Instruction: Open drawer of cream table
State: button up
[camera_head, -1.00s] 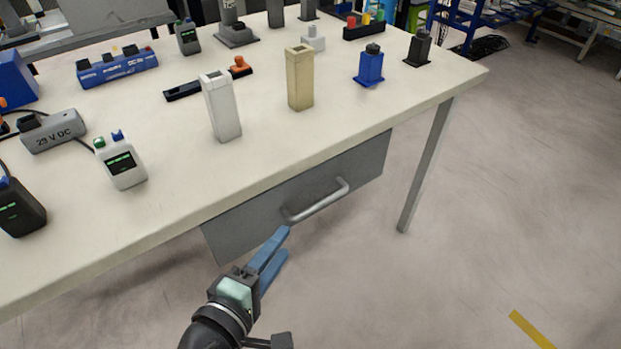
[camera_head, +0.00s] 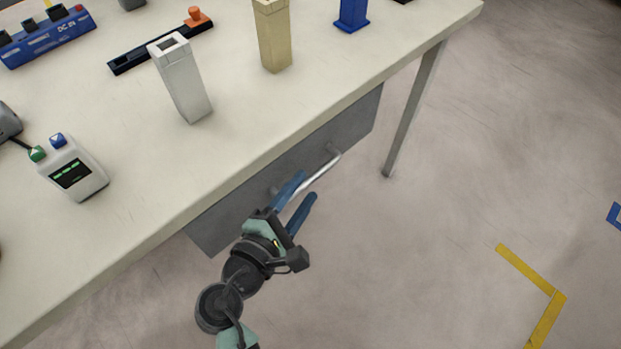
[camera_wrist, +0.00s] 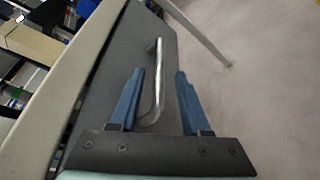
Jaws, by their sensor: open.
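The cream table (camera_head: 120,218) fills the left and middle of the head view. Its grey drawer (camera_head: 230,216) hangs under the near edge and looks shut. A silver bar handle (camera_head: 323,170) is on the drawer front; its near end is partly hidden by my gripper in the head view. My gripper (camera_head: 302,186) is open at the handle's near end. In the wrist view the handle (camera_wrist: 158,80) lies between the lines of the two blue fingers (camera_wrist: 160,78), closer to the left one. The drawer front (camera_wrist: 105,85) is left of it. I cannot tell whether a finger touches the handle.
On the tabletop stand a white block (camera_head: 183,85), a beige block (camera_head: 272,38), a blue block (camera_head: 352,14) and a white device with a screen (camera_head: 75,172). A table leg (camera_head: 412,115) is right of the drawer. The floor in front is clear, with yellow tape (camera_head: 530,275).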

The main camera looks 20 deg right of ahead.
aim_at(306, 186)
jog(key=shift+b+x, duration=0.3)
jog(key=shift+x, duration=1.6)
jog(key=shift+r, duration=0.1)
grip_shut()
